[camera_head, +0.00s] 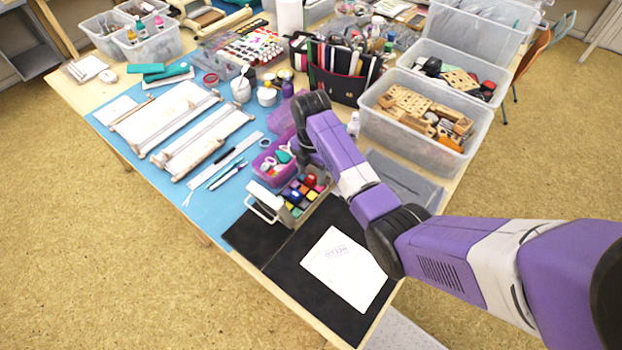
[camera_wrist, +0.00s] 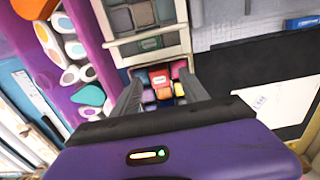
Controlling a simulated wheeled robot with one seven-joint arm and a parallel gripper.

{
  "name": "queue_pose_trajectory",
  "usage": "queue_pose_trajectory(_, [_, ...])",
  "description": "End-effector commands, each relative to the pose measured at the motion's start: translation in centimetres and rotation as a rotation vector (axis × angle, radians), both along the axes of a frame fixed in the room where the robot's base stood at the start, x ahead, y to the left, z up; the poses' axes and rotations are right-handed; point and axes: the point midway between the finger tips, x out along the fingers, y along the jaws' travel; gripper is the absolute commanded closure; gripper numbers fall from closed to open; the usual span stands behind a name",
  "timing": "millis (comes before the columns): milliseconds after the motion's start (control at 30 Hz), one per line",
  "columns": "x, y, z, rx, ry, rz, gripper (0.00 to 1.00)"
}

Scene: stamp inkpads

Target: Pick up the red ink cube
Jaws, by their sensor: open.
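The red ink cube (camera_wrist: 160,78) sits among several coloured ink cubes in a holder, between my finger tips in the wrist view. In the head view a red cube (camera_head: 310,180) stands out at the back right of the cluster of cubes. My gripper (camera_wrist: 160,76) is open. One finger is left of the red cube and the other is right of it. I cannot tell whether they touch it or how far above it they are. In the head view my arm comes in from the right, and the fingers are hard to make out.
A white paper (camera_head: 347,268) lies on a black mat (camera_head: 308,255) in front. A black pen organiser (camera_head: 340,85) and a clear crate of wooden blocks (camera_head: 400,128) stand behind.

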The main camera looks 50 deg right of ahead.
Motion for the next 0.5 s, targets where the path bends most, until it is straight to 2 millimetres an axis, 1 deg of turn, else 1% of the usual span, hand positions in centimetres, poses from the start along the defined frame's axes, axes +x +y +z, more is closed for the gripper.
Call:
queue_pose_trajectory(100, [-0.03, 0.02, -0.79, 0.000, 0.000, 0.000, 0.48])
queue_pose_trajectory(333, [-0.02, 0.01, -0.90, 0.000, -0.001, 0.000, 0.48])
queue_pose_trajectory(467, [-0.01, 0.01, -0.89, 0.000, -0.001, 0.000, 0.74])
queue_pose_trajectory(500, [-0.01, 0.01, -0.88, 0.000, -0.001, 0.000, 0.82])
